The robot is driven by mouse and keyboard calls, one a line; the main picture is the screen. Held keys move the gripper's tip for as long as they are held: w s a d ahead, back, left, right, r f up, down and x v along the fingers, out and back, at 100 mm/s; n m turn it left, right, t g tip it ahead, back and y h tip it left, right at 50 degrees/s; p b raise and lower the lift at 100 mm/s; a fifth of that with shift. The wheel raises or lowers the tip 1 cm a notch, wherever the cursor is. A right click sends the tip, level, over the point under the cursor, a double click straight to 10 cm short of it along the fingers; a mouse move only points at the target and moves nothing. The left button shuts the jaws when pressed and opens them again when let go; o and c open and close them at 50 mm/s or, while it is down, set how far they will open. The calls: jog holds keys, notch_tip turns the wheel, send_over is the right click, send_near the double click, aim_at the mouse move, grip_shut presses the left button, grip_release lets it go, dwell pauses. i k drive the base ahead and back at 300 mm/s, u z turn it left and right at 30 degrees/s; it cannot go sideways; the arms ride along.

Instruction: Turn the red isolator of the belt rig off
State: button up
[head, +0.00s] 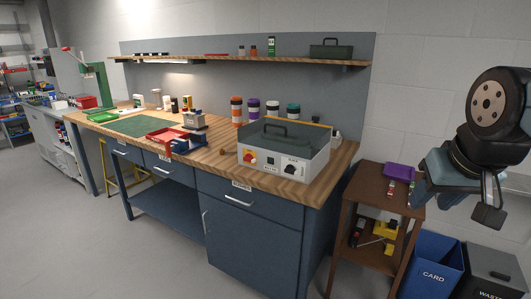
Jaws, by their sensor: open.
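The red isolator (249,156) is a small red knob on a yellow plate, at the left of the box's front face. Its handle angle is too small to tell. A black knob (291,169) sits to its right on the same face. My gripper (455,203) is at the right edge of the view, open and empty, well to the right of the rig and apart from it.
Red bins (167,136), a small grey device (194,121) and a green mat (124,136) lie left of the rig. Several capped containers (254,108) stand behind it. A brown side stand (362,191) and blue bin (432,262) stand right of the bench. Floor in front is clear.

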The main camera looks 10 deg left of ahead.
aim_at(248, 157)
jog(key=u, duration=0.25)
jog(key=i, duration=1)
jog(key=u, duration=0.6)
jog(key=k, duration=0.75)
jog(key=u, duration=0.2)
jog(key=i, duration=0.8)
jog(key=z, duration=0.05)
